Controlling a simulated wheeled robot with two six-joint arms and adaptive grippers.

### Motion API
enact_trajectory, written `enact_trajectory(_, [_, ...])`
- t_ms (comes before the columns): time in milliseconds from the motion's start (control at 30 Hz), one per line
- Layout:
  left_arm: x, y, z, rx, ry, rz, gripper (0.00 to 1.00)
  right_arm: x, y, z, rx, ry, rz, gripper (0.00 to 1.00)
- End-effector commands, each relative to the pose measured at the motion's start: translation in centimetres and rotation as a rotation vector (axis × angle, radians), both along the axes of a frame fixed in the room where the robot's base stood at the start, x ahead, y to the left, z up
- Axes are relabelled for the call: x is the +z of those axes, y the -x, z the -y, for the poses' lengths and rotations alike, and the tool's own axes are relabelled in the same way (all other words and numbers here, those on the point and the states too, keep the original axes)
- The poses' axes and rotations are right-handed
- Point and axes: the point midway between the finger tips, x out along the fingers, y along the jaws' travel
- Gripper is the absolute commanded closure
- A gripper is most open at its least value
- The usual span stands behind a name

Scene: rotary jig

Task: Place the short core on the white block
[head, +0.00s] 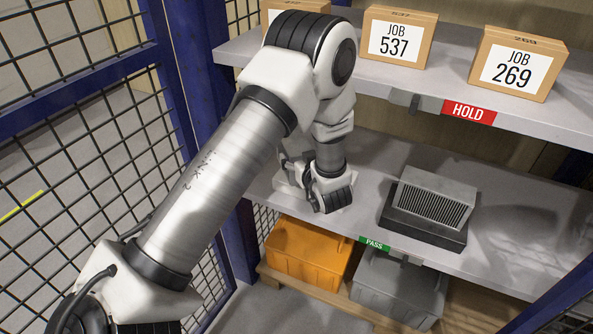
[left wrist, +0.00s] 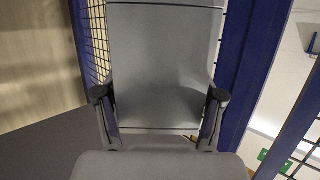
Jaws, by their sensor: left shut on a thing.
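My left gripper (head: 302,180) is low over the left end of the lower shelf. In the left wrist view its fingers (left wrist: 160,97) are shut on a smooth grey panel-like thing (left wrist: 165,65), seemingly the short core. In the head view the wrist and fingers mostly hide this held core. A white block (head: 285,188) shows partly at the left end of the lower shelf, beside and under the gripper. I cannot tell whether the held core touches it. A grey finned core (head: 436,200) sits on a black block (head: 424,229) further right. My right gripper is not in view.
The lower shelf (head: 510,255) is bare right of the black block. A blue post (head: 195,75) and mesh are at left. Orange (head: 305,252) and grey bins (head: 398,285) stand below.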

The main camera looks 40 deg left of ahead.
Motion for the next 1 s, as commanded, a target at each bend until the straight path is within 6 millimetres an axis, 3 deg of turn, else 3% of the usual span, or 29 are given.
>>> enact_trajectory(167, [-0.6, -0.9, -1.5, -0.001, -0.003, 0.002, 1.0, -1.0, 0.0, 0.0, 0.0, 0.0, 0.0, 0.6])
enact_trajectory(367, [-3.8, -0.9, -1.4, -0.002, -0.004, 0.002, 1.0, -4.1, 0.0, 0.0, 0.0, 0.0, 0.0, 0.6])
enact_trajectory(667, [-3.6, -0.9, -1.4, -0.002, -0.003, 0.001, 1.0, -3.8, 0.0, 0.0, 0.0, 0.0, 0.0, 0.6])
enact_trajectory(700, [-3.7, -0.8, -1.4, -0.002, -0.001, -0.001, 0.25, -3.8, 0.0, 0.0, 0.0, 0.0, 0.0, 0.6])
enact_trajectory(733, [-3.7, -0.8, -1.4, -0.002, -0.001, -0.001, 0.14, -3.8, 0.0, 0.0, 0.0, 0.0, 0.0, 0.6])
enact_trajectory(767, [-3.7, -0.8, -1.4, -0.002, -0.001, -0.001, 0.07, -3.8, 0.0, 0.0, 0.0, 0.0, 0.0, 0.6])
enact_trajectory(1000, [-3.7, -0.8, -1.4, -0.001, -0.001, 0.0, 0.07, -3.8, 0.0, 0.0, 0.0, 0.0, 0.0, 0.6])
